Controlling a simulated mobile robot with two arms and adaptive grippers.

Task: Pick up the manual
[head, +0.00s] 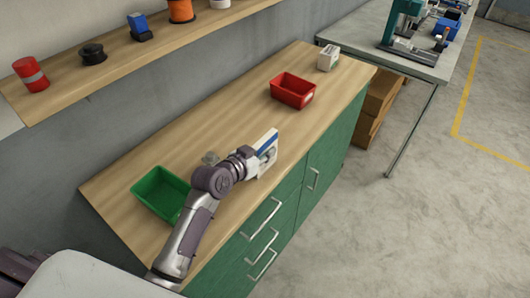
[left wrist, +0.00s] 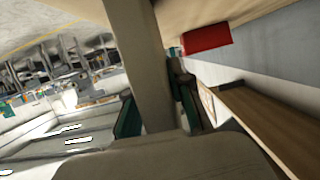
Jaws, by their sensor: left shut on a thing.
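The manual (head: 268,142) is a thin white booklet with a blue band, seen in the head view above the front part of the wooden counter. My left gripper (head: 256,157) is shut on the manual at its near side, and the manual stands tilted up in the jaws. The gripper partly hides it, and I cannot tell whether its lower edge touches the counter. In the left wrist view the manual (left wrist: 145,65) is a grey slab between the two dark fingers. My right gripper is not in view.
A green bin (head: 163,194) stands left of my arm on the counter (head: 220,130). A red bin (head: 293,90) and a small white box (head: 328,58) stand toward the far end. A wall shelf (head: 130,62) holds spools and a red can (head: 30,75).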

